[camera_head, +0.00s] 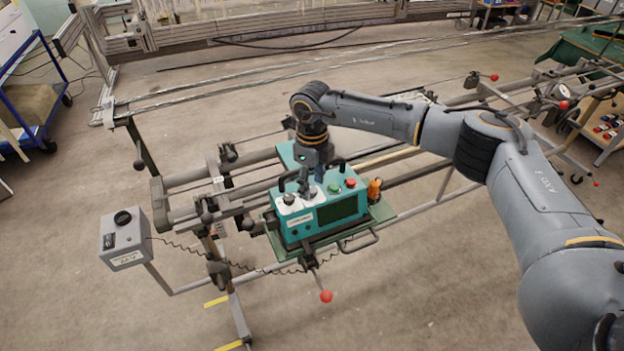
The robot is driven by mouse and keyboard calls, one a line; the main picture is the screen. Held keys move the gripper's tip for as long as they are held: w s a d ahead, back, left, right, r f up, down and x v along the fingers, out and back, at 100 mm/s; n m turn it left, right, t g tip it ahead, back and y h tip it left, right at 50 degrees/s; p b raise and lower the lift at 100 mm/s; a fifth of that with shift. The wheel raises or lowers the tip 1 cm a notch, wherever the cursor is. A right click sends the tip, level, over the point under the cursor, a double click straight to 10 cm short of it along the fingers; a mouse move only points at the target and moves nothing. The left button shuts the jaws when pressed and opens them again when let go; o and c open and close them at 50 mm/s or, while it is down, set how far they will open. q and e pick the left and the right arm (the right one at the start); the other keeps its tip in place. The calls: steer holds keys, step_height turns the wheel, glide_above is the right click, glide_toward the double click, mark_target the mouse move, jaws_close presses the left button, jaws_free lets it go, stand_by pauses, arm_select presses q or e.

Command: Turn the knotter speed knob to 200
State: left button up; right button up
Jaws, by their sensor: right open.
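The teal knotter box (345,212) sits on the rail frame in the middle of the view, with a dark screen on its front. I cannot read a speed value or tell which dial is the speed knob. My right gripper (316,183) points down over the top, close to the right dial. It is open; whether its fingers touch the dial is too small to tell. My left gripper is out of view.
A grey control box (124,238) with a black knob stands on an arm at left, joined by a coiled cable. Black handles rise from the knotter's top. An orange-capped item (374,190) stands to its right. A red-ball lever (326,296) sticks out in front.

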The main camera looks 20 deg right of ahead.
steer(key=shift+f, duration=0.4)
steer(key=shift+c, duration=0.4)
jaws_close()
steer(key=shift+f+n+b, duration=0.2)
steer(key=shift+n+b, duration=0.5)
steer(key=shift+b, duration=0.4)
steer(key=n+b, duration=0.3)
steer(key=shift+b, duration=0.4)
steer(key=n+b, duration=0.2)
steer(key=n, duration=0.1)
steer(key=shift+r, duration=0.1)
steer(key=shift+r+n+b, duration=0.1)
steer(key=shift+n+b, duration=0.7)
steer(key=shift+n, duration=0.6)
